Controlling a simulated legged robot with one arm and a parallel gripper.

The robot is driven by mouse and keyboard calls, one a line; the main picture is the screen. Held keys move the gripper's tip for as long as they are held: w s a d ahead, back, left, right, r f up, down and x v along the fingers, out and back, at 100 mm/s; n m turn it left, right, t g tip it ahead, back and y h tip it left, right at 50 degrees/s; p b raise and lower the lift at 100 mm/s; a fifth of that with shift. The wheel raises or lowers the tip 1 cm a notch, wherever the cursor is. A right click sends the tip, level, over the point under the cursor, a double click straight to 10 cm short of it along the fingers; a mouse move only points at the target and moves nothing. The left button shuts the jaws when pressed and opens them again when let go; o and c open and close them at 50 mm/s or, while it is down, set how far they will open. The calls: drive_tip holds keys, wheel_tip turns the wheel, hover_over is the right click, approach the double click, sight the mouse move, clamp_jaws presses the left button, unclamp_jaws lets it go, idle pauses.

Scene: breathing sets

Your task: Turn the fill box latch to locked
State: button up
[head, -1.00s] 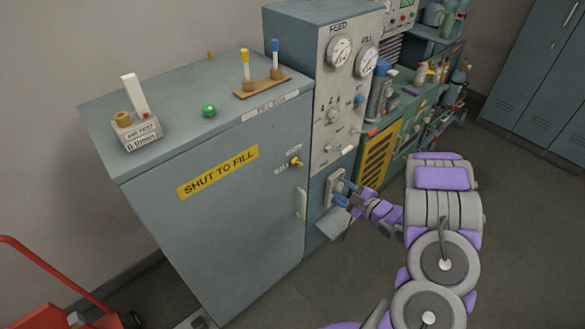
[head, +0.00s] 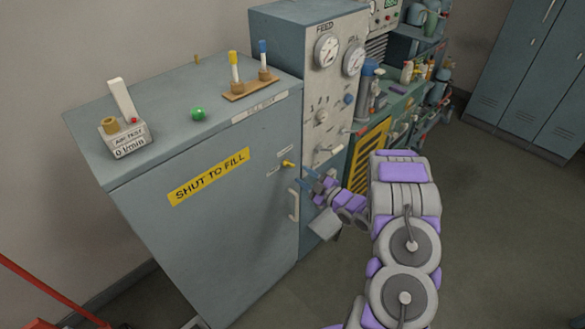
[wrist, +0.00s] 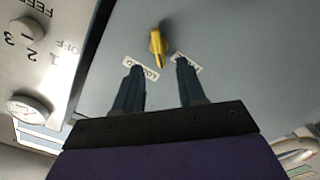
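The fill box (head: 235,225) is a large grey-blue cabinet with a yellow "SHUT TO FILL" label on its front. Its small yellow latch (head: 288,164) sits near the upper right of the front, between two small white labels. In the wrist view the yellow latch (wrist: 157,45) stands ahead of my gripper, beyond the fingertips and centred between them. My gripper (head: 314,180) is just right of the latch in the head view. In the wrist view my gripper (wrist: 159,66) has its two dark fingers apart with nothing between them. The fingertips partly cover the labels.
A pale door handle (head: 294,204) is below the latch, close to my gripper. The gauge panel (head: 325,100) with knobs and levers rises just to the right. Open floor (head: 480,240) lies on the right.

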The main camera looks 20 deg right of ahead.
sight(290, 166)
drive_tip(key=x, duration=0.6)
drive_tip(key=shift+w+b, duration=0.3)
drive_tip(key=shift+w, duration=0.1)
drive_tip(key=shift+a, duration=0.1)
drive_tip(key=shift+c, duration=0.3)
drive_tip(key=shift+c, duration=0.8)
clamp_jaws()
